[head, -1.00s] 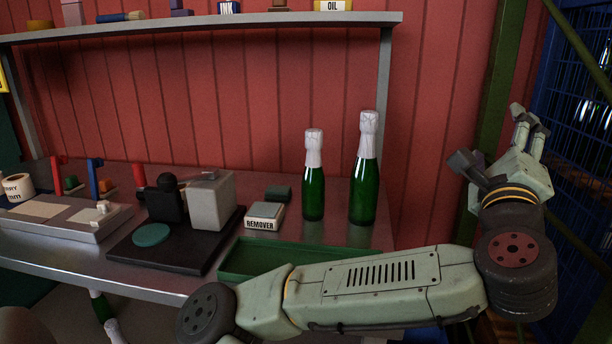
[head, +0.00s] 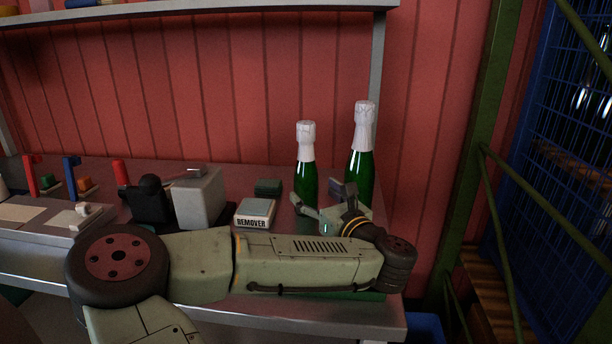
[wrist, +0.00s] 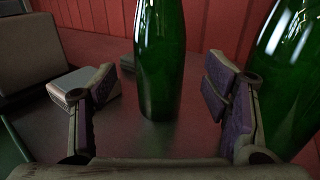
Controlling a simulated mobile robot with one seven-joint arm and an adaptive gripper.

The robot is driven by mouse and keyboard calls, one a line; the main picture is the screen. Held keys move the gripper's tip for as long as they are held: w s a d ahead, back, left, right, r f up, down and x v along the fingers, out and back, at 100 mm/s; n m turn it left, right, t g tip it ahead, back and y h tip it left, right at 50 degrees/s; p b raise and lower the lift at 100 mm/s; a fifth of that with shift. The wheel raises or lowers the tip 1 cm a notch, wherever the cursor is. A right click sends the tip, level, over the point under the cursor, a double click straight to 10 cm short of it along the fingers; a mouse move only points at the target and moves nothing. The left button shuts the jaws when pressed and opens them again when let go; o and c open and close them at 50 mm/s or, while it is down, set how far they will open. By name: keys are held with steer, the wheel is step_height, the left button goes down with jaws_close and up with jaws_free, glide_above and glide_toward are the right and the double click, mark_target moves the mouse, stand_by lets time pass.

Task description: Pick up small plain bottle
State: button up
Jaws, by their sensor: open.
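The small plain bottle (head: 306,180) is green glass with a white foil top. It stands upright on the bench, left of a taller bottle. In the wrist view the small bottle (wrist: 158,65) stands between the two spread fingers, with visible gaps on both sides. My gripper (head: 323,200) is open, low in front of the bottles, and holds nothing. In the head view my gripper and arm hide the lower part of the small bottle.
The taller green bottle (head: 360,165) stands close on the right; it fills the right of the wrist view (wrist: 292,75) beyond the right finger. The remover box (head: 254,214) is left of the small bottle. A grey block (head: 198,196) stands farther left. The red wall (head: 250,100) is behind.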

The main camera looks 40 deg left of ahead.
mark_target(311, 189)
steer(key=p+x, duration=0.1)
steer(key=x, duration=0.3)
steer(key=shift+s+r+p, duration=0.1)
steer(key=shift+r+p, duration=0.15)
steer(key=shift+p, duration=0.1)
steer(key=shift+w+a+f, duration=0.1)
steer(key=shift+w+a, duration=0.1)
steer(key=shift+a, duration=0.2)
steer(key=shift+c, duration=0.5)
jaws_close()
